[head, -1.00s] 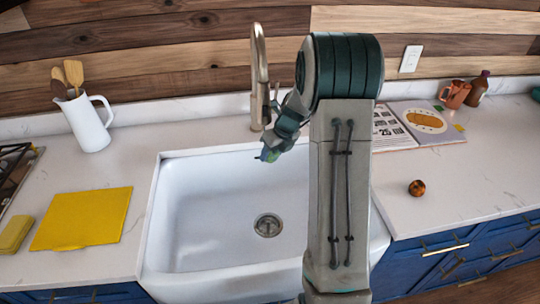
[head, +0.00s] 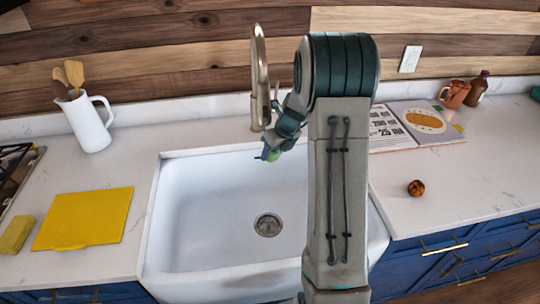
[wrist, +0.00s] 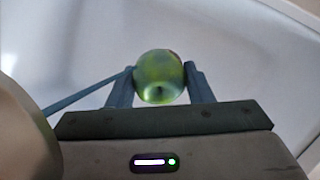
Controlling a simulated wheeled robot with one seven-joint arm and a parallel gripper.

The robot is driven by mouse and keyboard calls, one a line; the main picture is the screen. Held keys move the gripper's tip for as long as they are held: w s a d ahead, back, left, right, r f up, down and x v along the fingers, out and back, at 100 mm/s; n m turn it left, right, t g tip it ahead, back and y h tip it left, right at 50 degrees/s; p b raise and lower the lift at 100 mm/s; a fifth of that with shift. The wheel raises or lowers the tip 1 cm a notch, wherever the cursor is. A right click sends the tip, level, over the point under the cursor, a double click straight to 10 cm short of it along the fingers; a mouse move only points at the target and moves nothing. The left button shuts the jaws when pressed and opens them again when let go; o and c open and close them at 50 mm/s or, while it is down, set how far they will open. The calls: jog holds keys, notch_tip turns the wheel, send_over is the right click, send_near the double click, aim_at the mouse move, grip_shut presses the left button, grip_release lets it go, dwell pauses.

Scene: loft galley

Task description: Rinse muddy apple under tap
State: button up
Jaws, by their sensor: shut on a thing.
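My gripper (wrist: 158,80) is shut on a green apple (wrist: 160,72), one finger on each side of it. The apple's visible face is mostly green, with a darker brownish patch near its top edge. In the head view the apple (head: 273,156) shows as a small green spot below my gripper (head: 271,152), over the back part of the white sink (head: 200,215). The tall metal tap (head: 259,80) stands behind the sink, just left of my arm. A thin blue-grey strip reaches the apple's left side in the wrist view; I cannot tell what it is.
A round brown thing (head: 416,188) sits on the right counter, near an open book (head: 425,122). A yellow board (head: 85,218), a sponge (head: 16,235) and a white jug (head: 88,125) with utensils stand left of the sink. The basin floor is clear around the drain (head: 268,225).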

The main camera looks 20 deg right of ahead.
jog(key=shift+s+d, duration=0.1)
jog(key=s+d+b, duration=0.1)
jog(key=s+d, duration=0.3)
jog(key=s, duration=0.2)
jog(key=shift+s, duration=0.3)
dwell(1.4)
jog(key=s+d+r+p, duration=0.2)
jog(key=s+r, duration=0.2)
jog(key=shift+d+p, duration=0.35)
jog(key=shift+d, duration=0.05)
dwell(0.5)
